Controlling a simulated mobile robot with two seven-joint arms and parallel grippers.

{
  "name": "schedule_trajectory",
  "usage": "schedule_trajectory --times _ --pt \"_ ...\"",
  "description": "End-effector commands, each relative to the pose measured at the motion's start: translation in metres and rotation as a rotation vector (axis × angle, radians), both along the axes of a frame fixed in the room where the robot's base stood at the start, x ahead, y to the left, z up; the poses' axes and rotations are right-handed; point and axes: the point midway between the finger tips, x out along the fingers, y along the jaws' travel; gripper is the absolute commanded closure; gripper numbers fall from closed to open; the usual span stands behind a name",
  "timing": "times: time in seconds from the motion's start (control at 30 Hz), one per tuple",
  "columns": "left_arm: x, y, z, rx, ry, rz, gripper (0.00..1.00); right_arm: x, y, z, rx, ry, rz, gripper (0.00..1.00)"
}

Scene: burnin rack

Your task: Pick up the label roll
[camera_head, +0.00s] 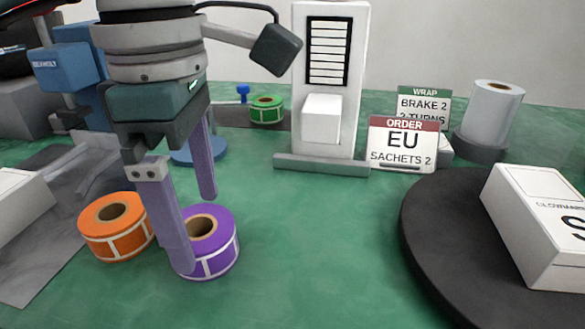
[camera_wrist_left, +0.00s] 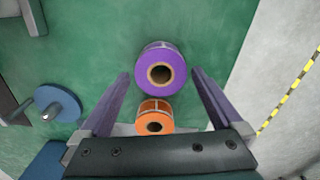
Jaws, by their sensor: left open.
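A purple label roll (camera_head: 222,256) lies flat on the green table, its brown core facing up. An orange label roll (camera_head: 116,243) lies to its left, and a green one (camera_head: 267,116) sits farther back. My left gripper (camera_head: 197,233) is open over the purple roll, one finger in front of it and one behind. In the left wrist view the purple roll (camera_wrist_left: 145,76) shows between the fingertips of my left gripper (camera_wrist_left: 160,73), with a gap on each side. The orange roll (camera_wrist_left: 154,126) is nearer the palm there. My right gripper is out of view.
A white dispenser (camera_head: 322,90) and an order sign (camera_head: 402,145) stand at the back. A black round turntable (camera_head: 440,235) with a white box (camera_head: 535,225) is at the right. The table between the purple roll and turntable is clear.

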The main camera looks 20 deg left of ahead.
Motion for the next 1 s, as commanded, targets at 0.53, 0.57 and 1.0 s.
schedule_trajectory --times 0.53,0.57,1.0 --pt "0.0 0.0 -0.029 -0.002 -0.001 0.0 0.1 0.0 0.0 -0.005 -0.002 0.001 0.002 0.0" --pt "0.0 0.0 -0.029 -0.002 -0.001 0.0 0.14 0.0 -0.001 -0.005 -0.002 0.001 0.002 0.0" --pt "0.0 0.0 -0.029 -0.002 -0.001 0.0 0.63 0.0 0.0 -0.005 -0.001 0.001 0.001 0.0"
